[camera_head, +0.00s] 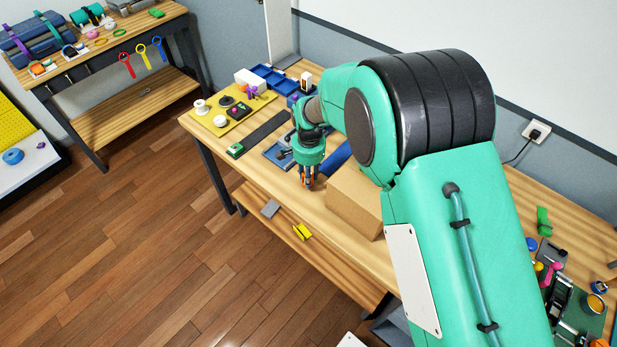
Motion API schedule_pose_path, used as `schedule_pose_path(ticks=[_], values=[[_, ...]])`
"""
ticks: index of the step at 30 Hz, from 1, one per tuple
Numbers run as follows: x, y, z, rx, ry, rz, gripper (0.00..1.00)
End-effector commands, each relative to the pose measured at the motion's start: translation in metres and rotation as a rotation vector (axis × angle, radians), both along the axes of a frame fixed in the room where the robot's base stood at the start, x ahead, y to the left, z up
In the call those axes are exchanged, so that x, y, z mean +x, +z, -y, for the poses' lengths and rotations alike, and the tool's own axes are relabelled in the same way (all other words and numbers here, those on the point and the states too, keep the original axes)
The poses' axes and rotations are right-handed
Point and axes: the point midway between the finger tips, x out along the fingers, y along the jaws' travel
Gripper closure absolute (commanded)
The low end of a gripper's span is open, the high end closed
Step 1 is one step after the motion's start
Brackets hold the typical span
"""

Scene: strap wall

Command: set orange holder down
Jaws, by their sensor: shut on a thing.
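My gripper (308,183) points down over the front part of the wooden workbench (330,228), just left of a cardboard box. It is shut on the orange holder (307,180), which shows only as a small orange patch between the dark fingers. The fingers hide most of the holder. I cannot tell whether the holder touches the bench top.
The cardboard box (354,203) stands close to the right of my gripper. Bare wood lies along the front edge.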

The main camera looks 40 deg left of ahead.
Motion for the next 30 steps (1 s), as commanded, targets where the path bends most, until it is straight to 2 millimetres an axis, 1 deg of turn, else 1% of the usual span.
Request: schedule_pose_path(ticks=[13,14,16,17,26,30], values=[[0.0003,-0.0038,-0.0004,0.001,0.0,0.001,1.0],[0.0002,-0.0042,-0.0003,0.0,0.0,0.0,0.7],[0.0002,-0.0038,-0.0003,0.0,0.0,0.0,0.56],[0.0002,-0.0038,-0.0003,0.0,0.0,0.0,0.53],[0.0002,-0.0032,-0.0002,0.001,0.0,0.0,0.53],[0.0003,0.0013,-0.0004,0.001,0.0,0.001,0.53]])
